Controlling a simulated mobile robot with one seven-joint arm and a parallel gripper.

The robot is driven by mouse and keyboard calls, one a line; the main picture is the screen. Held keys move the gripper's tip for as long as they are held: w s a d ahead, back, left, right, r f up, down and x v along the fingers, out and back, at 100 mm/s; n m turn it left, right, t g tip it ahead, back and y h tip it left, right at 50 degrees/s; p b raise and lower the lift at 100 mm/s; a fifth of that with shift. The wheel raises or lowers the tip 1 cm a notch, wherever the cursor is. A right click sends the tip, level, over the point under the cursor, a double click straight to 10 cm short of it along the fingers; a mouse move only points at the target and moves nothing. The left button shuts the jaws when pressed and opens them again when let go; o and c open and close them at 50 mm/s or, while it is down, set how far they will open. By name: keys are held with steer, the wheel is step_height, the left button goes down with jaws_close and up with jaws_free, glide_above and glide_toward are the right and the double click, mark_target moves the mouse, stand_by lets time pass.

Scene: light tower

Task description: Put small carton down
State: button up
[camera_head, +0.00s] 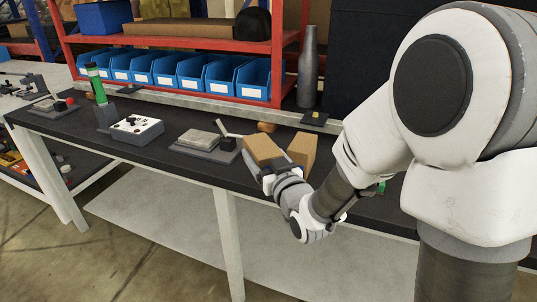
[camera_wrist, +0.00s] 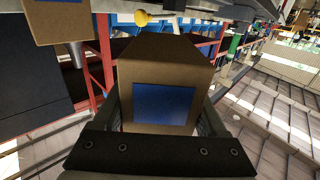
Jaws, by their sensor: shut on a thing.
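A small brown carton (camera_head: 263,150) is in my gripper (camera_head: 268,174), over the front part of the dark workbench (camera_head: 170,115). In the wrist view the small carton (camera_wrist: 165,62) fills the middle, with a blue square on its near face. The two fingers of my gripper (camera_wrist: 162,112) stand on either side of it, shut on it. I cannot tell whether its underside touches the bench. A second brown carton (camera_head: 303,149) stands just to its right in the head view. Part of a brown carton (camera_wrist: 57,18) also shows at the wrist view's upper left.
Left of the carton are a grey device (camera_head: 205,145), a white control box (camera_head: 137,129) and a green-topped cylinder (camera_head: 96,82). Blue bins (camera_head: 165,67) line the rack behind. A grey bottle (camera_head: 308,68) stands at the back. A small yellow-knobbed part (camera_head: 315,118) lies behind the cartons.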

steer(key=w+f, duration=0.1)
steer(key=w, duration=0.1)
steer(key=w+f, duration=0.1)
steer(key=w, duration=0.1)
steer(key=w+f+b, duration=0.1)
steer(key=shift+w+d+f, duration=0.3)
steer(key=shift+w, duration=0.1)
steer(key=shift+f+b, duration=0.6)
steer(key=shift+f, duration=1.3)
steer(key=shift+f+b, duration=0.25)
steer(key=shift+b, duration=0.1)
steer(key=o, duration=1.2)
steer(key=shift+r, duration=0.15)
